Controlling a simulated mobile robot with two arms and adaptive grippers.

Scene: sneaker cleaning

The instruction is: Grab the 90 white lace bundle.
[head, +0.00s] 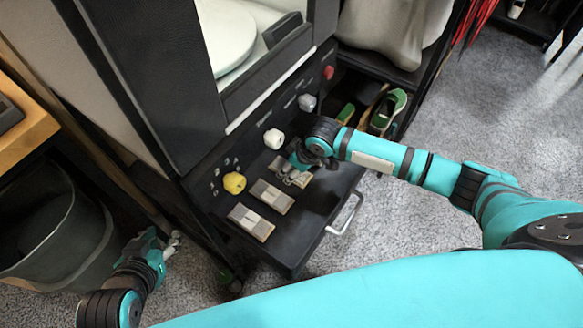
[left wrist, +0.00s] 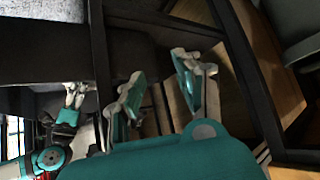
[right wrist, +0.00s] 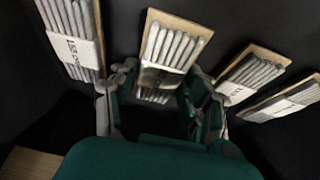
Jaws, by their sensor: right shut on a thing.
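Several white lace bundles lie on tan cards with white paper bands in a dark open drawer (head: 293,235). Two bundles, (head: 271,196) and (head: 250,221), show clear of my right gripper (head: 296,168) in the head view. In the right wrist view my right gripper (right wrist: 160,98) is shut on a lace bundle (right wrist: 172,47) between its fingers; its label is not readable. One bundle (right wrist: 72,38) is left of it, two more, (right wrist: 250,72) and (right wrist: 285,101), right of it. I cannot tell whether the held one is lifted. My left gripper (head: 158,247) is open and empty, low at the left.
The drawer has a metal handle (head: 346,214). Above it the cabinet front carries yellow (head: 234,183), white (head: 274,139), grey (head: 307,103) and red (head: 329,72) knobs. A grey bin (head: 65,235) stands at the left. Green shoes (head: 388,112) sit on a low shelf behind my right arm.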

